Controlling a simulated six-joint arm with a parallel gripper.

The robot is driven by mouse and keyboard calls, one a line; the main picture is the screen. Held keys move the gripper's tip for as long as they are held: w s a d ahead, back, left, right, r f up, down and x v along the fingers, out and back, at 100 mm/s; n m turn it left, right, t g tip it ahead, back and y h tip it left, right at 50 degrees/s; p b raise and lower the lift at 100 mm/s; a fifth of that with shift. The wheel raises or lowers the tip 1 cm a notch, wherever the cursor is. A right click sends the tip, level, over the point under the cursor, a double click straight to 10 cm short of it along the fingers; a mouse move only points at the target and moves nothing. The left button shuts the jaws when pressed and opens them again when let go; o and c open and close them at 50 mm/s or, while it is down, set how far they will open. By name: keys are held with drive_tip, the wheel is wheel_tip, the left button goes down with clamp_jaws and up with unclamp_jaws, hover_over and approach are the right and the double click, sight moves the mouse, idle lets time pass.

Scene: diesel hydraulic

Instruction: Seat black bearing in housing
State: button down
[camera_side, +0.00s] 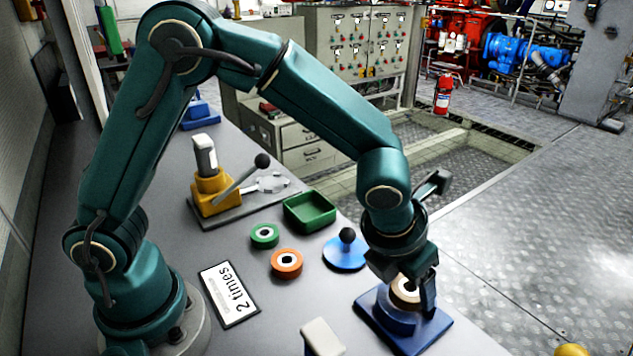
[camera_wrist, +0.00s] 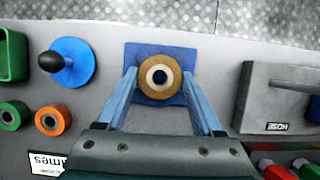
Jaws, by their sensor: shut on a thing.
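My gripper (camera_side: 408,290) points down at the front right of the bench and is shut on a ring-shaped bearing (camera_side: 405,286). In the wrist view the bearing (camera_wrist: 160,90) lies between the two fingertips. The blue housing (camera_side: 372,320) is a round body on a square plate, directly below the bearing. Its plate (camera_wrist: 132,55) shows behind the bearing in the wrist view. The fingers and bearing hide the housing's opening, so I cannot tell how deep the bearing sits.
A blue disc with a black knob (camera_side: 346,254), an orange ring (camera_side: 286,263), a green ring (camera_side: 264,235) and a green tray (camera_side: 310,211) stand to the left. A yellow lever press (camera_side: 212,190) is farther back. A grey box (camera_wrist: 278,98) stands right in the wrist view.

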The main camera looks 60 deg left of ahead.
drive_tip(key=shift+f, duration=1.65)
idle(0.7)
unclamp_jaws()
